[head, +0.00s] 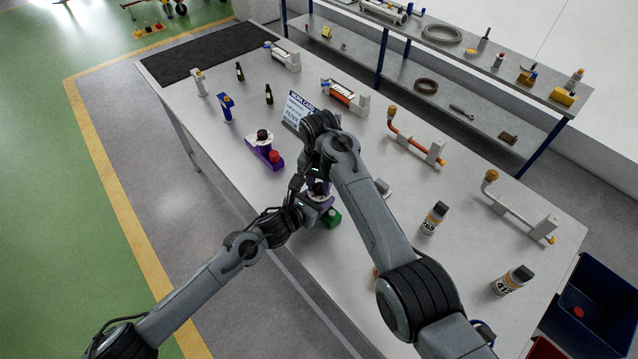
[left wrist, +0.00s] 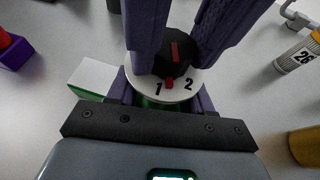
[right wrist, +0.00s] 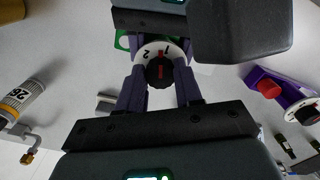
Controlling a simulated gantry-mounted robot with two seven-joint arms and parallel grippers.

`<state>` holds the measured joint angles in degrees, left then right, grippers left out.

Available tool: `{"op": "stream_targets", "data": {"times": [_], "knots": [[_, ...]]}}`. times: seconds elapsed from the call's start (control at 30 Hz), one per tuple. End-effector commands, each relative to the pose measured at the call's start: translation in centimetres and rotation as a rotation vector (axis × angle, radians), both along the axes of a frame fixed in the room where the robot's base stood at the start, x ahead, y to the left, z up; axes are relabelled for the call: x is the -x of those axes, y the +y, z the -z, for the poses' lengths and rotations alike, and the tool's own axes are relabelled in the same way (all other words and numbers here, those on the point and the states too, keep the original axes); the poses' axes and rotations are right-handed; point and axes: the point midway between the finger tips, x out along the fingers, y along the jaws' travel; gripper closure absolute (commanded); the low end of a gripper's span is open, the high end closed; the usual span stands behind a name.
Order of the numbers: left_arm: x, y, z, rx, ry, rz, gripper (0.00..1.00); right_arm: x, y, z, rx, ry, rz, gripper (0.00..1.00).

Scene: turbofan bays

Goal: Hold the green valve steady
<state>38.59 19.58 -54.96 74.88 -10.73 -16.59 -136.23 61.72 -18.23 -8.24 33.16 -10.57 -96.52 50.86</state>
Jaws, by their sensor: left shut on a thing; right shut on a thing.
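The green valve (head: 331,218) is on the table below my two arms, mostly covered by them in the head view. In the left wrist view its white dial (left wrist: 165,89) reads 1 and 2, with a black, red-striped knob (left wrist: 173,52) on top. My left gripper (left wrist: 163,99) is shut on the valve's body below the dial. My right gripper (right wrist: 160,73) has its purple fingers on both sides of the knob and is shut on it. The red stripe points roughly toward the red dial mark between 1 and 2. The fingertip contacts are partly hidden.
A purple valve with a red block (head: 275,155) stands to the left. A work card (head: 298,106) stands behind my right arm. Cans (head: 434,218) and (head: 512,280), and pipe assemblies (head: 416,137), stand to the right. A blue bin (head: 600,300) is beyond the table edge.

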Motion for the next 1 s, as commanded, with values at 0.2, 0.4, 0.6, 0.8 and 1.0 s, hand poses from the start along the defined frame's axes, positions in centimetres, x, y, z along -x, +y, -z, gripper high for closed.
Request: {"op": "stream_targets", "data": {"times": [0.2,0.4,0.6,0.8,1.0], "knots": [[-0.09,0.06,-0.11,0.001,-0.002,-0.002,0.96,0.03,-0.04,-0.02,0.001,0.001,-0.165,0.96],[-0.09,0.07,-0.10,0.000,-0.001,-0.002,0.96,0.04,-0.06,-0.02,0.001,0.001,-0.284,0.96],[-0.10,0.08,-0.10,0.000,-0.001,-0.002,0.96,0.05,-0.07,-0.02,0.001,0.001,-0.353,0.96],[-0.10,0.08,-0.10,0.000,-0.001,-0.002,0.96,0.05,-0.07,-0.02,0.001,0.001,-0.378,0.96],[-0.10,0.09,-0.09,0.000,-0.001,-0.002,0.96,0.05,-0.07,-0.02,0.001,0.001,-0.379,0.96]]}}
